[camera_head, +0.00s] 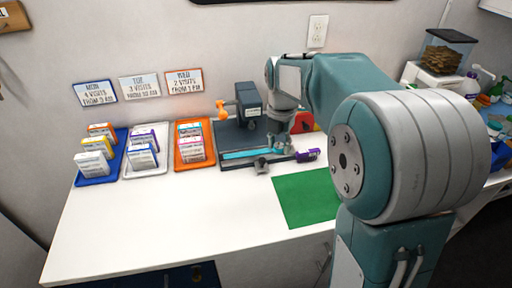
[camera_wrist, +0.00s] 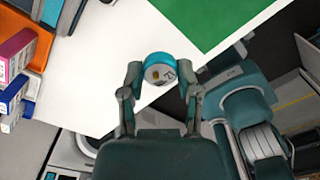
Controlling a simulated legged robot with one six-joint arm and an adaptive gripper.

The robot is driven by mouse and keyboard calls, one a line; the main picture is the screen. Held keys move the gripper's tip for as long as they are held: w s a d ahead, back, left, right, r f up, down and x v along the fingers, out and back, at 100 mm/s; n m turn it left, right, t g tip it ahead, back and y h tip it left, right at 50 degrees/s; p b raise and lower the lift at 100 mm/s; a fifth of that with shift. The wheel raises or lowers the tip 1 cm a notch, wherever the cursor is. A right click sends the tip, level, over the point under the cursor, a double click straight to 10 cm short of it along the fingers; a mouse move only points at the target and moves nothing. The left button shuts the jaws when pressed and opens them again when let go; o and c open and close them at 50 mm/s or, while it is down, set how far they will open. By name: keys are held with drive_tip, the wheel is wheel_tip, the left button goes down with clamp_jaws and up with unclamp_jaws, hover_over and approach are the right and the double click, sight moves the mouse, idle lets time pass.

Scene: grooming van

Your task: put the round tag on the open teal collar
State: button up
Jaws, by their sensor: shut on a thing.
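The open teal collar (camera_head: 248,154) lies as a straight teal strip along the front of a dark fixture on the white table. In the head view my gripper (camera_head: 279,147) is low beside the collar's right end, and I cannot tell whether it touches it. In the wrist view my gripper (camera_wrist: 159,74) is shut on a round tag (camera_wrist: 158,68), a small disc with a teal rim and a grey face with dark marks. I cannot make the tag out in the head view.
A small purple item (camera_head: 307,155) lies right of the collar. A green mat (camera_head: 303,198) lies in front. Blue (camera_head: 87,180), white (camera_head: 133,172) and orange (camera_head: 181,164) trays with boxes stand at left. The table's front left (camera_head: 150,225) is clear.

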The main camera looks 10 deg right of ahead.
drive_tip(key=shift+w+d+f, duration=0.1)
drive_tip(key=shift+w+f, duration=0.1)
drive_tip(key=shift+w, duration=0.4)
drive_tip(key=w+a+f, duration=0.2)
drive_tip(key=w+f, duration=0.2)
drive_tip(key=w, duration=0.4)
hover_over(256, 152)
drive_tip(key=f, duration=0.5)
drive_tip(key=shift+s, duration=0.2)
drive_tip(key=shift+w+f, duration=0.15)
drive_tip(key=shift+f, duration=0.1)
drive_tip(key=shift+w+f, duration=0.1)
drive_tip(key=shift+f, duration=1.5)
drive_tip(key=o, duration=0.8)
drive_tip(key=shift+f, duration=0.1)
